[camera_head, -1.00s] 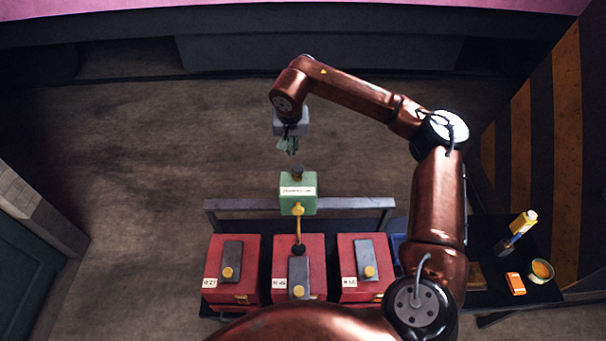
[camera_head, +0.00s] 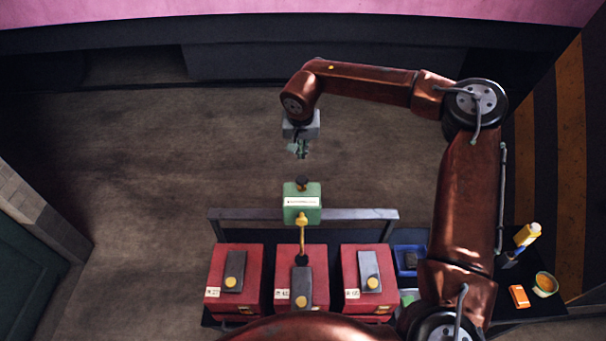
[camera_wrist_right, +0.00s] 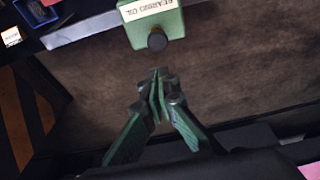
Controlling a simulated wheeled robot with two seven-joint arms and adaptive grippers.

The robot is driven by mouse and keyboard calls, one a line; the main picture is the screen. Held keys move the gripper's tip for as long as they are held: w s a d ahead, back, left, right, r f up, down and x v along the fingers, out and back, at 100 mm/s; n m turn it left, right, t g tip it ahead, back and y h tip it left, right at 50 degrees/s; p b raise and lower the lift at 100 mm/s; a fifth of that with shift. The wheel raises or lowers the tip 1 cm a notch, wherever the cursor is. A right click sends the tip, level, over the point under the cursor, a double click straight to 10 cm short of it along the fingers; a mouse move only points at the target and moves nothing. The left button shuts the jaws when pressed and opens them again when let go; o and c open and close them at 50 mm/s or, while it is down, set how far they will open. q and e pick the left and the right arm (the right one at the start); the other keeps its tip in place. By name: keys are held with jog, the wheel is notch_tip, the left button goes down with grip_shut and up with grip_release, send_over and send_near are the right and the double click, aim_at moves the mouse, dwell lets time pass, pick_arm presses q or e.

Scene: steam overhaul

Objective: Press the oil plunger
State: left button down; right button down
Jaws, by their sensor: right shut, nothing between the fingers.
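The green oil box (camera_head: 302,205) stands on the grey rail above the middle red box, with a black plunger knob (camera_head: 302,183) on its far side and a yellow spout (camera_head: 302,222) on its near side. In the right wrist view the box (camera_wrist_right: 152,24) carries a label reading "BEARING OIL", and its dark knob (camera_wrist_right: 157,40) points toward my fingers. My right gripper (camera_head: 302,153) is shut and empty. Its fingertips (camera_wrist_right: 160,75) are apart from the knob, with a visible gap. My left gripper is not in view.
Three red boxes with grey levers and yellow knobs (camera_head: 235,270) stand in a row below the grey rail (camera_head: 350,213). A dark side table at right holds an orange box (camera_head: 519,296), a bowl (camera_head: 545,284) and a yellow-topped bottle (camera_head: 527,235). A blue tray (camera_head: 405,259) lies beside the boxes.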

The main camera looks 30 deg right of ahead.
jog(key=shift+f, duration=0.1)
jog(key=p, duration=0.3)
send_near(302, 178)
jog(key=x, duration=0.5)
jog(key=shift+w, duration=0.15)
jog(key=shift+f, duration=0.7)
